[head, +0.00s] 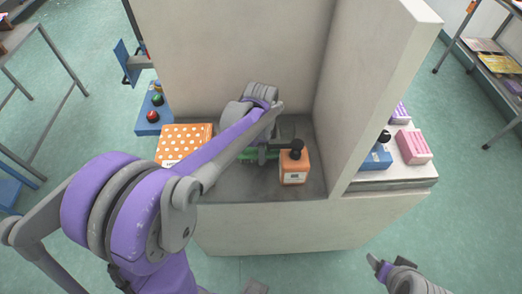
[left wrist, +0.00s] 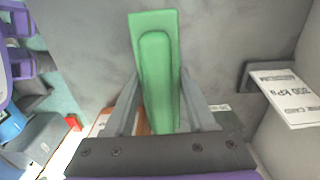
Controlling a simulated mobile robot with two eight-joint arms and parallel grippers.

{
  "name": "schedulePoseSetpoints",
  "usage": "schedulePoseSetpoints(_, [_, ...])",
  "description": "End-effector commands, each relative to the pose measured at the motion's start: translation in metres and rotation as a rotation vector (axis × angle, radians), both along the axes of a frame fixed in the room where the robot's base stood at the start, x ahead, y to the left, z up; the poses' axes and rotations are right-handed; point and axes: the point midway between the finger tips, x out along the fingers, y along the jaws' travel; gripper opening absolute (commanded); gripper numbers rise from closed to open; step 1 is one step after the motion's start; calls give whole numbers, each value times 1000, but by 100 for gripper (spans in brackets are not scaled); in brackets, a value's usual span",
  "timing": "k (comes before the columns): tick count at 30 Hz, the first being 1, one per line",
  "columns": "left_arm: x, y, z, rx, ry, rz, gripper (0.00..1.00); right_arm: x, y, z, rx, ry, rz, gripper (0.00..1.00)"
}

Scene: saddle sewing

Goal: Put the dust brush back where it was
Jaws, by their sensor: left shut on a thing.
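The green dust brush (left wrist: 158,75) is between the two grey fingers of my left gripper (left wrist: 160,105) in the left wrist view, its long green body pointing away from the wrist. My left gripper (head: 266,152) is shut on it inside the pale bay. In the head view only a bit of green (head: 273,155) shows under the gripper, close above the bay floor; I cannot tell whether it touches. My right gripper (head: 378,266) is low at the right, outside the bay and empty-looking; its jaw gap is unclear.
An orange bottle with a black cap (head: 294,167) stands just right of my left gripper. An orange white-dotted box (head: 184,143) is to the left. High pale walls (head: 376,90) bound the bay. A white card (left wrist: 290,97) is at the right in the wrist view.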

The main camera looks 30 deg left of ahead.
Motion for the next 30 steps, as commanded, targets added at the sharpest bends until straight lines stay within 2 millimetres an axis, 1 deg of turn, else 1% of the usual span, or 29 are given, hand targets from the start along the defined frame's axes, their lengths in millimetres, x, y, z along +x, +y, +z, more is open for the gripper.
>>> schedulePoseSetpoints(3, [0, 0, -4, -1, 1, 0, 4, -1, 0, -4, 0, 2, 0, 78])
schedulePoseSetpoints(4, [0, 0, -4, 0, 0, 0, 57, -1, 0, -4, 0, 2, 0, 78])
schedulePoseSetpoints(6, [0, 0, -3, 0, 0, 0, 70, -1, 0, -3, 0, 2, 0, 78])
schedulePoseSetpoints(9, [0, 0, -3, 0, 0, 0, 86, -1, 0, -3, 0, 2, 0, 78])
schedulePoseSetpoints(17, [0, 0, -2, 0, 0, 0, 86, -1, 0, -2, 0, 1, 0, 78])
schedulePoseSetpoints(20, [0, 0, 3, 1, -1, 0, 86, 1, 0, 2, 0, -1, 0, 78])
schedulePoseSetpoints(23, [0, 0, 16, 0, 0, 0, 86, 1, 0, 2, 0, -1, 0, 78])
schedulePoseSetpoints(26, [0, 0, 35, 0, 0, 1, 86, 1, 0, 3, 0, -2, 0, 78])
schedulePoseSetpoints(30, [0, 0, 67, 0, 0, 1, 86, 2, 0, 6, 0, -4, 0, 78])
